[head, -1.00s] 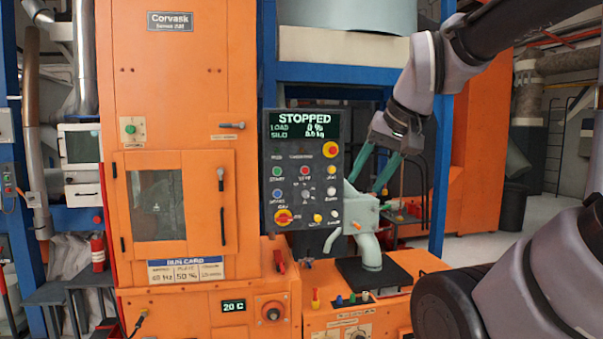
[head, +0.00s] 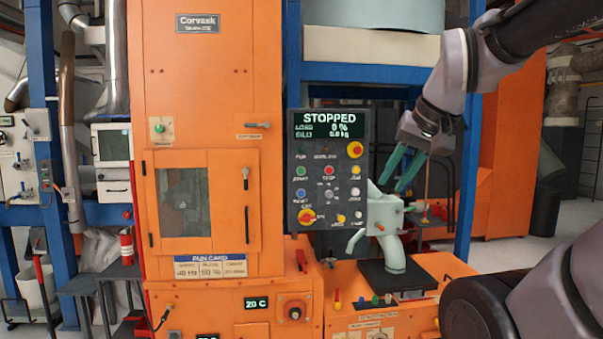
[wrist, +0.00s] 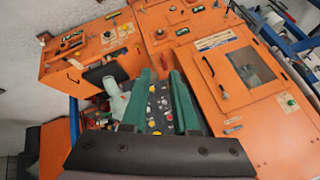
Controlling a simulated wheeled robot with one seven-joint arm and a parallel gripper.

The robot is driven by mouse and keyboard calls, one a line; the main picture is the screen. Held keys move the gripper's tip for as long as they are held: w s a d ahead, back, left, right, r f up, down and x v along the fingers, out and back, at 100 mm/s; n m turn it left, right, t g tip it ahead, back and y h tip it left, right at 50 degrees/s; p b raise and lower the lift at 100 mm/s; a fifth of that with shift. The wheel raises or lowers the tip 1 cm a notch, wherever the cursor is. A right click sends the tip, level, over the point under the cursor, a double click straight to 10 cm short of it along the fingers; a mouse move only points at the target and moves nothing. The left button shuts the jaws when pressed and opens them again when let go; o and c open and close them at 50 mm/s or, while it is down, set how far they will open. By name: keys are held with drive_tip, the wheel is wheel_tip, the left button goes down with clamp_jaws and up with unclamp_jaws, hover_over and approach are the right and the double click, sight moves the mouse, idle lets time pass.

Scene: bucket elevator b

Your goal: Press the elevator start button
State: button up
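The dark control panel (head: 328,140) hangs in front of the orange machine, and its screen reads STOPPED, load 0 %. The green start button (head: 300,170) is at the panel's left, beside the red stop button (head: 328,171) and above a blue reset button (head: 300,193). My gripper (head: 399,186) is right of the panel in the head view, green fingers spread apart, empty, and not touching the panel. In the wrist view, my gripper (wrist: 160,90) has part of the panel's button face showing between its fingers; I cannot tell the start button there.
Another green button (head: 159,128) is on the orange cabinet. A pale green spout (head: 393,250) stands below my gripper. A blue post (head: 467,200) rises at its right.

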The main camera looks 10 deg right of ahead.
clamp_jaws()
idle(1.4)
